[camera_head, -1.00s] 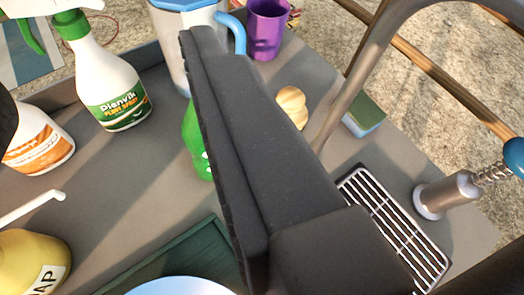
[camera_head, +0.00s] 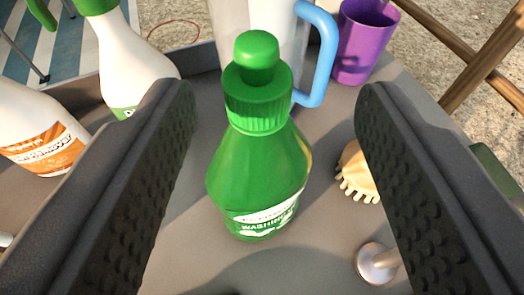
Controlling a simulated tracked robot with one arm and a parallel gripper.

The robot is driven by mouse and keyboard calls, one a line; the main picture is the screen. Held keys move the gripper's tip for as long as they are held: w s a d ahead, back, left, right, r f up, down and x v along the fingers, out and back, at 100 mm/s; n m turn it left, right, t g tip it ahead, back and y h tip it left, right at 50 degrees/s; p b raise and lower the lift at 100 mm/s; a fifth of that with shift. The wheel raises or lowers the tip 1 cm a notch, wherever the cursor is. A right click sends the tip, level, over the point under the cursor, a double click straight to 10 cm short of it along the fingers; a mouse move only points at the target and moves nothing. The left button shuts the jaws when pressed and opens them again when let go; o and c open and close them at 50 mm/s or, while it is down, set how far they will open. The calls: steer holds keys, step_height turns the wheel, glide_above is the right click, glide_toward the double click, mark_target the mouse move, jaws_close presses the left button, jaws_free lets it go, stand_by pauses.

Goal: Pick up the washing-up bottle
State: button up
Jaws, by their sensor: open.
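The washing-up bottle (camera_head: 258,170) is green with a green cap and a white label reading "WASHING". It stands upright on the grey surface in the middle of the view. My gripper (camera_head: 272,100) is open, with one dark ribbed finger to the left of the bottle and one to the right. Clear gaps show between the bottle and both fingers. Nothing is held.
A white jug with a blue handle (camera_head: 318,55) stands close behind the bottle. A purple cup (camera_head: 362,38) is at the back right. A brush (camera_head: 358,172) lies by the right finger. White spray bottles (camera_head: 135,55) and (camera_head: 40,130) stand left.

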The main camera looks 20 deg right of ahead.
steer(key=shift+w+d+f, duration=0.15)
steer(key=shift+w+d, duration=0.05)
steer(key=shift+w, duration=0.35)
steer(key=shift+a+f+b+x, duration=0.15)
steer(key=shift+x, duration=0.75)
steer(key=shift+a+f+b+x, duration=0.1)
steer(key=shift+f+b+x, duration=0.05)
steer(key=shift+x, duration=0.7)
steer(key=shift+a+f+b+x, duration=0.15)
steer(key=shift+x, duration=0.75)
steer(key=shift+r, duration=0.1)
jaws_close()
